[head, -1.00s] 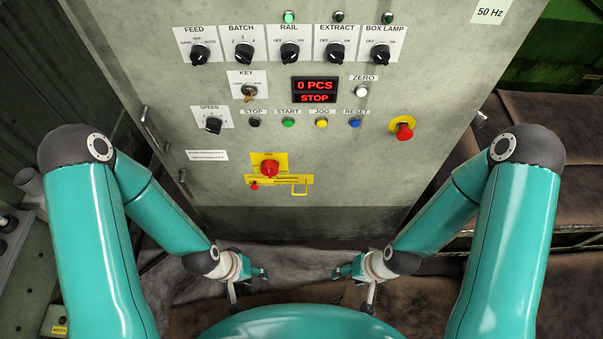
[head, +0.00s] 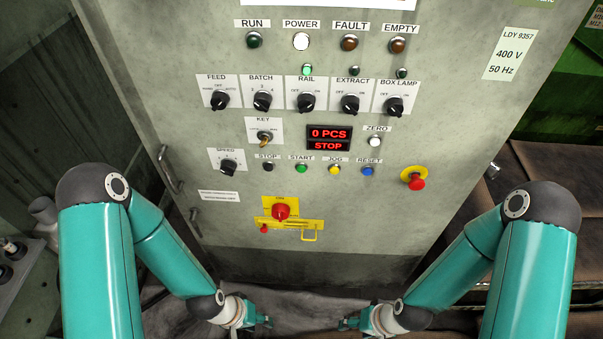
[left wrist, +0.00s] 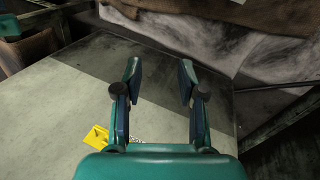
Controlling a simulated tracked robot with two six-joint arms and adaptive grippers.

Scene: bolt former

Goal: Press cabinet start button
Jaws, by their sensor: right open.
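The grey control cabinet (head: 400,225) stands in front of me. Its green START button (head: 301,168) sits in a row between the black STOP button (head: 268,167) and the yellow JOG button (head: 334,170). The display (head: 329,138) reads 0 PCS and STOP. My left gripper (head: 262,321) is low, below the panel's controls and well away from START. In the left wrist view its two fingers (left wrist: 159,82) are apart with nothing between them. My right gripper (head: 347,323) is low on the right side, open, also away from the button.
A red emergency stop (head: 416,181) sticks out at the right of the panel. A red main switch (head: 281,211) on a yellow plate is below the button row. The blue RESET button (head: 368,171) is beside JOG. Space before the panel is clear.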

